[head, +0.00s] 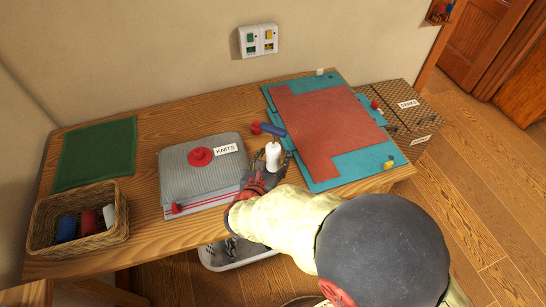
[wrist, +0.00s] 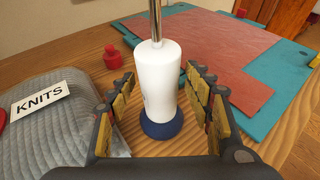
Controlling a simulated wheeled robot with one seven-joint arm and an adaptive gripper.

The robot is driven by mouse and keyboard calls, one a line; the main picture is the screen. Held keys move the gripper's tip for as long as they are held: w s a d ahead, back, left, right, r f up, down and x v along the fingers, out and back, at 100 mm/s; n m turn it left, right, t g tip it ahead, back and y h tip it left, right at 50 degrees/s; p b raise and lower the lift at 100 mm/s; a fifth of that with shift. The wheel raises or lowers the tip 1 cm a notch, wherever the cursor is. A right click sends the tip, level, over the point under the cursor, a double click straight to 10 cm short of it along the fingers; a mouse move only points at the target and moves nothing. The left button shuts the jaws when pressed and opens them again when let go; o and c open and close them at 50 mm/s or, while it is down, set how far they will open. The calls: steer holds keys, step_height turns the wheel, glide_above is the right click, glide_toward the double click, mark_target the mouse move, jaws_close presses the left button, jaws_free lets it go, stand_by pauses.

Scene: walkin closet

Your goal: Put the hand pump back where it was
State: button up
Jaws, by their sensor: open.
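The hand pump (head: 273,155) has a white cylinder, a metal rod and a blue handle. It stands upright on the wooden table, right of the grey KNITS bag (head: 190,168). In the wrist view the pump (wrist: 158,80) shows its dark blue base on the wood. My gripper (head: 270,170) is open, with one finger on each side of the white cylinder.
A red cap-like piece (wrist: 112,57) sits behind the pump. A teal board with a red sheet (head: 325,125) lies right. A green mat (head: 95,154) and wicker basket (head: 112,239) with rolls are left. Labelled boxes (head: 400,100) stand beyond the table. A bin (head: 245,258) sits below.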

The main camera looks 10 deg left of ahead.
steer(key=shift+r, duration=0.1)
steer(key=shift+s+r, duration=0.15)
steer(key=shift+r, duration=0.05)
steer(key=p+v, duration=0.4)
steer(key=v, duration=0.7)
steer(key=shift+s, duration=0.35)
steer(key=shift+r, duration=0.1)
